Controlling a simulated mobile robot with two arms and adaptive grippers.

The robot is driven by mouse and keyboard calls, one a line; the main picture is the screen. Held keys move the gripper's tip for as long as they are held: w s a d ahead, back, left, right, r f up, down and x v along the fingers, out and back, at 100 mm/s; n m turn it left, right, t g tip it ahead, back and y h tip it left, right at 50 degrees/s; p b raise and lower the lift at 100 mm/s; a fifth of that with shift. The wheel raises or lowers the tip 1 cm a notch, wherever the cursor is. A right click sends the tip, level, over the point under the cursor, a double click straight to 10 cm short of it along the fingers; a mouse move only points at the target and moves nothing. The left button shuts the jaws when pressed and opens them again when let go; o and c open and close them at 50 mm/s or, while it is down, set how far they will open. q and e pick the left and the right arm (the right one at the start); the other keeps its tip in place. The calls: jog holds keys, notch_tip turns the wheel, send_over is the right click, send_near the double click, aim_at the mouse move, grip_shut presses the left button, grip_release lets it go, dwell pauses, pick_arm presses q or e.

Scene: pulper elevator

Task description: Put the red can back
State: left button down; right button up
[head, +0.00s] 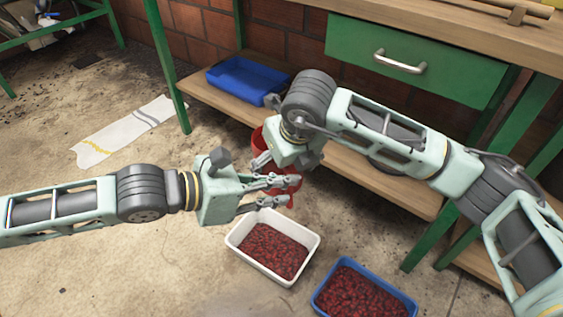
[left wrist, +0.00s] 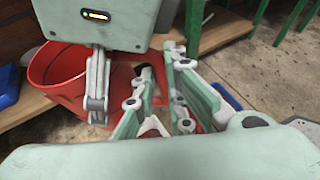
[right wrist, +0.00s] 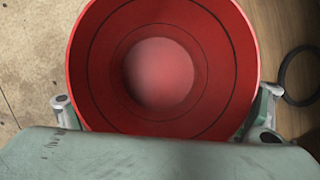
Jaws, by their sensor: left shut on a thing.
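The red can (head: 258,140) is round and open-topped, mostly hidden behind my arms in the head view. The right wrist view looks straight into the empty-looking can (right wrist: 215,65). The left wrist view shows its side and rim (left wrist: 60,75). My left gripper (head: 292,184) is shut, with red showing between and below its fingers (left wrist: 160,110); the exact contact is hidden. My right gripper (right wrist: 165,108) is above the can, its fingers wide apart on either side of it. I cannot tell whether they touch it.
A wooden lower shelf (head: 400,194) of a green-framed bench holds a blue tray (head: 243,78). A white bin (head: 237,240) and a blue bin (head: 322,297) of red berries stand on the floor in front. A dark ring (right wrist: 300,76) lies on the shelf.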

pick_arm(q)
jog(key=shift+r, duration=0.1)
pick_arm(e)
jog(key=shift+s+a, duration=0.1)
jog(key=c, duration=0.5)
pick_arm(q)
jog(key=c, duration=1.7)
grip_release()
pick_arm(e)
jog(key=shift+c, duration=0.9)
